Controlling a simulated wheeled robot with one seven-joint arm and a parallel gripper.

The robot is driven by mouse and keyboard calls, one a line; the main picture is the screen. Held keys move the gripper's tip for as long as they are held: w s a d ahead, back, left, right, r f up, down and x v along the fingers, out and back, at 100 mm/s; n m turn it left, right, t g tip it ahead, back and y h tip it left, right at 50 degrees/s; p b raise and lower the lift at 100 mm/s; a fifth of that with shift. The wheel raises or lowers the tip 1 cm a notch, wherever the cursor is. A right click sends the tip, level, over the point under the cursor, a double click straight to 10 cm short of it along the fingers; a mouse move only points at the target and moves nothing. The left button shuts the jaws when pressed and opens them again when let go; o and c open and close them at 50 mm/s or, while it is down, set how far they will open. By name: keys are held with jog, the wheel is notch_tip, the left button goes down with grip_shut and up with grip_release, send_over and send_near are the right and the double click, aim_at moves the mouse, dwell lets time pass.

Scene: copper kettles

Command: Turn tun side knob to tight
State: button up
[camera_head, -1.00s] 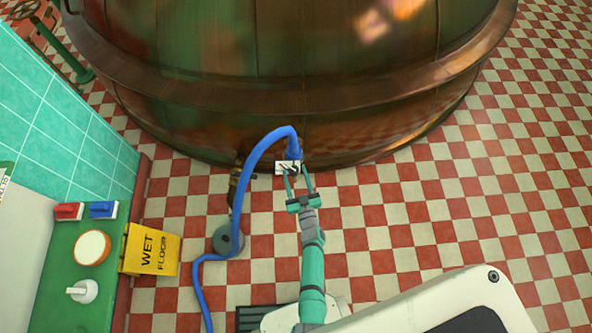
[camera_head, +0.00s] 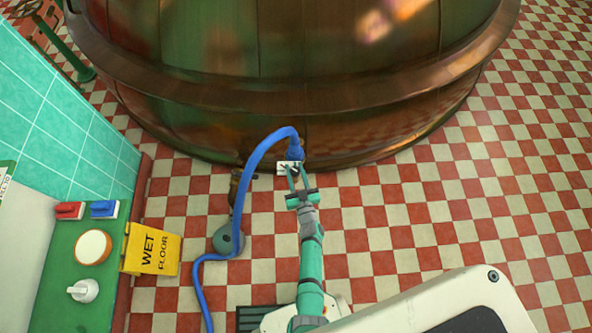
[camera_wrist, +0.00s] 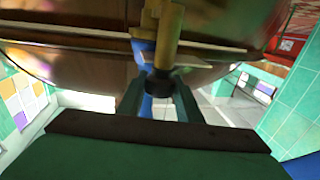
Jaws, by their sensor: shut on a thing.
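The large copper tun (camera_head: 300,130) fills the top of the head view. A small white plate (camera_head: 284,167) with dark marks sits at its lower front edge, beside the end of a blue hose. In the wrist view, a black knob (camera_wrist: 159,83) sits at the lower end of a brass fitting (camera_wrist: 168,40). My gripper (camera_head: 297,174) reaches up to the plate, and its teal fingers are shut on the knob, one on each side in the wrist view (camera_wrist: 159,92). The knob is too small and covered to make out in the head view.
The blue hose (camera_head: 246,185) arches left of my gripper and runs down the floor, past a round grey-green object (camera_head: 226,237). The checkered floor at right is clear.

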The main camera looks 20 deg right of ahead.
jog(key=shift+d+h, duration=0.1)
jog(key=shift+h, duration=0.3)
jog(key=shift+s+d+m+h, duration=0.15)
jog(key=shift+m+h, duration=0.25)
jog(key=shift+m, duration=0.1)
jog(key=shift+s+f+m+g+h, duration=0.1)
jog(key=shift+m+g+h, duration=0.4)
jog(key=shift+m+h, duration=0.65)
jog(key=shift+m+g+h, duration=1.05)
jog(key=shift+m+h, duration=0.05)
jog(key=shift+h, duration=0.7)
jog(key=shift+m+g+h, duration=1.05)
jog(key=shift+h, duration=0.7)
jog(key=shift+m+g+h, duration=1)
jog(key=shift+m+g, duration=0.1)
jog(key=shift+g, duration=0.4)
jog(key=o, duration=0.9)
jog(key=shift+o, duration=0.7)
